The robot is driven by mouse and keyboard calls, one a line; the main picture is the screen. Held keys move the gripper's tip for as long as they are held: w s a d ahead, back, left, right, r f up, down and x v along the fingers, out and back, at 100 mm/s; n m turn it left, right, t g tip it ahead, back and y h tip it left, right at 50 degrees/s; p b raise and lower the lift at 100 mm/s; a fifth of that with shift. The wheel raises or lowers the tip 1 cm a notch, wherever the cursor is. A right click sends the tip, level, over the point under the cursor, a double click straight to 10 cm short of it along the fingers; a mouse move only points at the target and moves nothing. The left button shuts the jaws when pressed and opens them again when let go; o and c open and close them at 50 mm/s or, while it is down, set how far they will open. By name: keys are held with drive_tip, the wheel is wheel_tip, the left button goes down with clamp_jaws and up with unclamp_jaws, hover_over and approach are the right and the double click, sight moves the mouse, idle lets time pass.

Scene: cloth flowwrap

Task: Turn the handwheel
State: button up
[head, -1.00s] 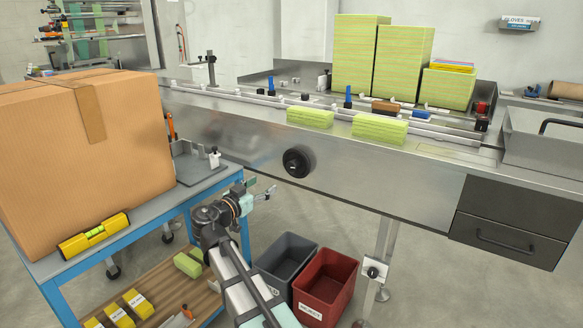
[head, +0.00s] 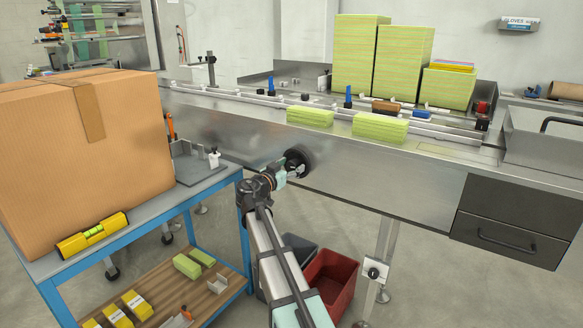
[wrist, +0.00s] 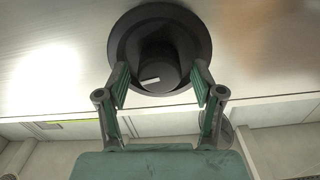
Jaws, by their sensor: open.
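The handwheel (head: 299,160) is a round black wheel on the steel front panel of the machine. In the head view my gripper (head: 288,168) is right at its lower left and covers part of it. In the wrist view the handwheel (wrist: 160,28) has a raised central part with a small white mark. My open gripper (wrist: 160,83) has one green-padded finger at each side of that central part, with gaps showing. I cannot tell whether either finger touches the wheel.
A blue-framed cart (head: 215,183) with a cardboard box (head: 110,140) stands at the left. A red bin (head: 335,280) and a grey bin (head: 300,243) are on the floor below. The machine top (head: 250,117) holds packs of green cloths (head: 380,127).

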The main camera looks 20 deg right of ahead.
drive_tip(key=shift+w+d, duration=0.15)
drive_tip(key=shift+d, duration=0.1)
drive_tip(key=c, duration=1.1)
drive_tip(key=shift+c, duration=0.2)
